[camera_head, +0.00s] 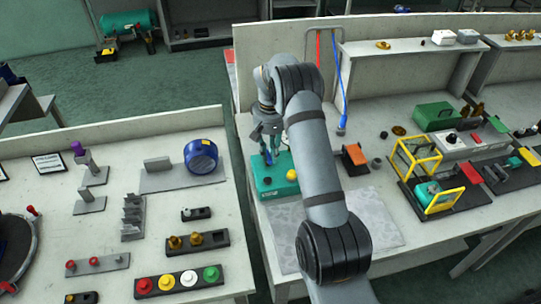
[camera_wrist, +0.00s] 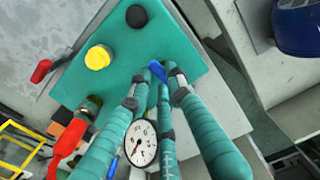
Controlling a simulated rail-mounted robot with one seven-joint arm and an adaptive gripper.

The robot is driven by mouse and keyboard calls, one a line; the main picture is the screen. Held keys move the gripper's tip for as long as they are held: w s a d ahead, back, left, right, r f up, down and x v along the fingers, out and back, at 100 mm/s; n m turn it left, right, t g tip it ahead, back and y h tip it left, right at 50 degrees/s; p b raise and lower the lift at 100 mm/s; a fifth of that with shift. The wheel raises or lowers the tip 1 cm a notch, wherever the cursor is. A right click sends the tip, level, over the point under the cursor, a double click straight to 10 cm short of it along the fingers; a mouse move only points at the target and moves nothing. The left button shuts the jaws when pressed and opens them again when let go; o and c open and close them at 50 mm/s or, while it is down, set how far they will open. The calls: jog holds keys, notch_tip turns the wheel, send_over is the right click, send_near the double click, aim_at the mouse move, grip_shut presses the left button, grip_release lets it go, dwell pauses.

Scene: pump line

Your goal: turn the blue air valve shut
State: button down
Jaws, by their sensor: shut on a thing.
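The blue air valve's handle (camera_wrist: 158,70) shows in the wrist view as a small blue lever between my fingertips, near the edge of a teal block. My gripper (camera_wrist: 156,78) is shut on it, and the fingers hide most of the valve. In the head view my gripper (camera_head: 268,144) reaches down to the teal block (camera_head: 276,190), with a little of the blue handle (camera_head: 268,157) showing beneath it. The handle's exact angle is hard to tell.
A yellow knob (camera_wrist: 98,57), a black knob (camera_wrist: 136,16) and red levers (camera_wrist: 68,140) are close by. A white dial gauge (camera_wrist: 141,143) shows between the fingers. A blue drum (camera_head: 201,156) stands on the left bench. An orange block (camera_head: 354,157) is right of my arm.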

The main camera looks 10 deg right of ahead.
jog(key=shift+m, duration=0.3)
jog(key=c, duration=1.7)
grip_release()
jog(key=shift+o, duration=0.6)
notch_tip(320, 180, up, 12)
